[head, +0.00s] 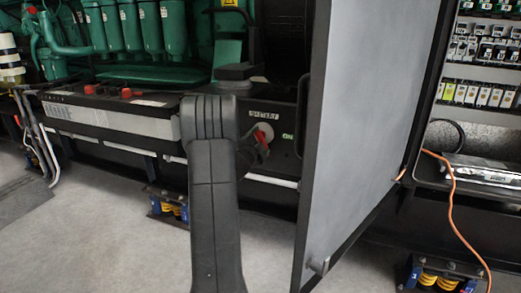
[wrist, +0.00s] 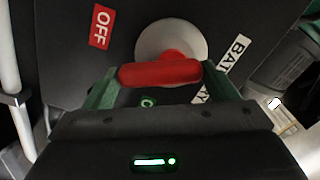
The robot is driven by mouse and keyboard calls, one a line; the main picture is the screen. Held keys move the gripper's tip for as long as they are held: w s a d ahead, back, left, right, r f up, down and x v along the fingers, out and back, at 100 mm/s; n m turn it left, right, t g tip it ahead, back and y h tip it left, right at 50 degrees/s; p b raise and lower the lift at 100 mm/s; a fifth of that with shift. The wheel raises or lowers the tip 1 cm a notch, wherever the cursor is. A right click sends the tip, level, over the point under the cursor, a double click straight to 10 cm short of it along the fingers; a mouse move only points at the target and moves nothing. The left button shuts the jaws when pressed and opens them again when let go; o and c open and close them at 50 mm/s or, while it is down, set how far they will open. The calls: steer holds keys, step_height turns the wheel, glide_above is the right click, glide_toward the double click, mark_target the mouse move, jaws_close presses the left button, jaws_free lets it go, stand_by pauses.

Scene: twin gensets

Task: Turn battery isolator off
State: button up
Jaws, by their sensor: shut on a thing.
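The battery isolator has a red handle (wrist: 160,73) on a round white disc (wrist: 192,38) fixed to a dark panel. In the wrist view the handle lies crosswise between the two green fingers of my gripper (wrist: 160,75), which is shut on it. A red OFF label (wrist: 101,27) is at the upper left of the disc. A white BATTERY label (wrist: 235,52) is at the right, partly hidden by a finger. A green ON label (wrist: 148,101) shows partly below the handle. In the head view the isolator's red handle (head: 263,133) shows beside my arm, and the green ON label (head: 287,136) is right of it.
A large grey door (head: 368,120) stands open close to the right of the isolator. An orange cable (head: 452,195) hangs at the right. Grey floor (head: 110,235) is clear at the lower left.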

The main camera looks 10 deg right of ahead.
steer(key=m, duration=0.3)
steer(key=m+b, duration=0.1)
steer(key=m, duration=0.1)
steer(key=shift+w+a+f+m, duration=0.15)
steer(key=shift+a+m, duration=0.1)
steer(key=shift+m, duration=0.05)
stand_by(0.4)
steer(key=o, duration=0.9)
steer(key=shift+o, duration=0.2)
steer(key=p+v, duration=0.2)
steer(key=v, duration=1.1)
steer(key=shift+s+a+p, duration=0.25)
steer(key=shift+s+p, duration=0.05)
steer(key=shift+p, duration=0.1)
